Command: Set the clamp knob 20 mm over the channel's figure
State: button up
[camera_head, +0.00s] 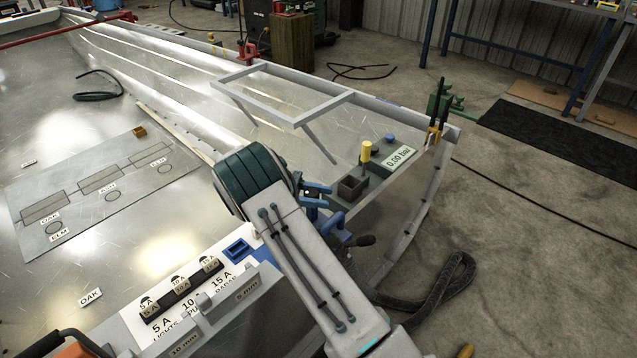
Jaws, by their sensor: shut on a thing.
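My pale arm link crosses the lower middle and hides much of the work area. Blue-and-dark parts just past it look like the end of my gripper (316,194); it is partly hidden. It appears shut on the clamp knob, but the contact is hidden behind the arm. A blue bracket (336,223) and a black rounded handle (362,240) show just below, near the hull's edge; I cannot tell how they join. Grey channel pieces at the bottom carry figures: one reads "5 mm" (247,291), the other "10 mm" (183,345).
A display reading 0.00 bar (398,158), a yellow-topped post (366,152) and a dark open box (352,188) stand right of the gripper. A grey frame (280,96) stands behind. A white fuse panel (175,300) lies lower left.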

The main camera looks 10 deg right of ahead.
jog(key=shift+s+r+m+g+y+p, duration=0.1)
jog(key=shift+r+m+g+y+p, duration=0.1)
jog(key=shift+m+g+y+p, duration=0.75)
jog(key=shift+f+g+h+p, duration=0.1)
jog(key=shift+g+h+p, duration=0.2)
jog(key=shift+p, duration=0.45)
jog(key=shift+a+f+g, duration=0.1)
jog(key=shift+g, duration=0.25)
jog(key=o, duration=1)
jog(key=shift+p, duration=0.5)
